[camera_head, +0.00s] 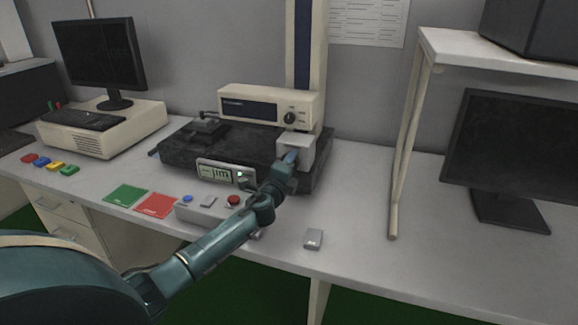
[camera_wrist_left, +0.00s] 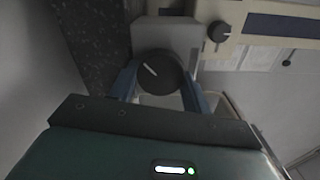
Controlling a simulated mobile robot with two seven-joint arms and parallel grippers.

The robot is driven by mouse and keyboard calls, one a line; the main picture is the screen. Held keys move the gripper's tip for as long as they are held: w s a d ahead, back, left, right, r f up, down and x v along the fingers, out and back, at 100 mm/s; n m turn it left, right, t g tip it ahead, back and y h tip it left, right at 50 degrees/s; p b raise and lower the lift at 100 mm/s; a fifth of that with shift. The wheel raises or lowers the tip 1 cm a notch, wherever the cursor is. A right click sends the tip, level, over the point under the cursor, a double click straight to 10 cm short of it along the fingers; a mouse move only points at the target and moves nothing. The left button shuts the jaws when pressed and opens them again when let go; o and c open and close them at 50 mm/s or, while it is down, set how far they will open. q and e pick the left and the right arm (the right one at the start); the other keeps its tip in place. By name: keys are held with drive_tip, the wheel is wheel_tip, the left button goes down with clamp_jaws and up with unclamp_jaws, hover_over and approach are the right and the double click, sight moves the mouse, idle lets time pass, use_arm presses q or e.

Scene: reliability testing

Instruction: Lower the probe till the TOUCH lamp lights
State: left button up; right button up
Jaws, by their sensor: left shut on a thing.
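My left gripper (camera_head: 290,160) reaches over the bench to the right front of the black measuring stage (camera_head: 190,150). In the left wrist view its two blue fingers (camera_wrist_left: 159,88) are shut on the sides of a round black knob (camera_wrist_left: 160,70) with a white mark. The knob sits on a light grey block (camera_wrist_left: 168,34), which also shows in the head view (camera_head: 300,142). A small display (camera_head: 225,173) at the front of the stage is partly covered by my arm; its reading is unclear. I cannot make out the probe tip or a TOUCH lamp.
A cream instrument (camera_head: 268,104) with a dark panel and knob stands behind the stage. A grey control box (camera_head: 205,212) with blue and red buttons lies partly under my forearm. Green (camera_head: 125,195) and red (camera_head: 156,205) mats lie left. A shelf post (camera_head: 402,170) stands right.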

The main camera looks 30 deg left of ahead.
idle(0.5)
use_arm(q)
drive_tip(key=o, duration=1)
drive_tip(key=v, duration=1.3)
drive_tip(key=shift+s+p, duration=0.1)
drive_tip(key=shift+p, duration=0.25)
